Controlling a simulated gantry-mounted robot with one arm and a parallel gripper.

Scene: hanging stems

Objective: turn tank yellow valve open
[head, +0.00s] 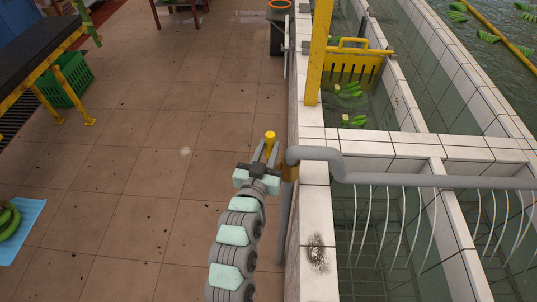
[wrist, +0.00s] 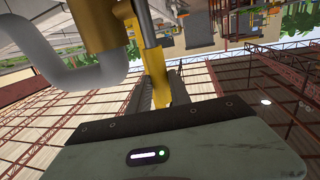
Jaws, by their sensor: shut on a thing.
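The tank's yellow valve handle (head: 270,138) shows at the tip of my gripper (head: 265,152), beside the tiled tank wall. In the wrist view the yellow handle (wrist: 158,72) runs between the fingers of my gripper (wrist: 148,45), which is shut on it. The brass-coloured valve body (wrist: 97,24) is just left of the fingers in the wrist view. In the head view the valve body (head: 290,168) sits on the grey pipe (head: 320,154) at the wall. The fingers hide part of the handle, and I cannot tell its exact angle to the pipe.
Tiled tanks (head: 312,200) fill the right side, with thin hoses hanging from the pipe. A yellow post (head: 318,55) rises at the wall. Green bananas (head: 8,220) lie on a blue sheet (head: 30,215) at far left. The tiled floor (head: 130,170) left of my arm is mostly clear.

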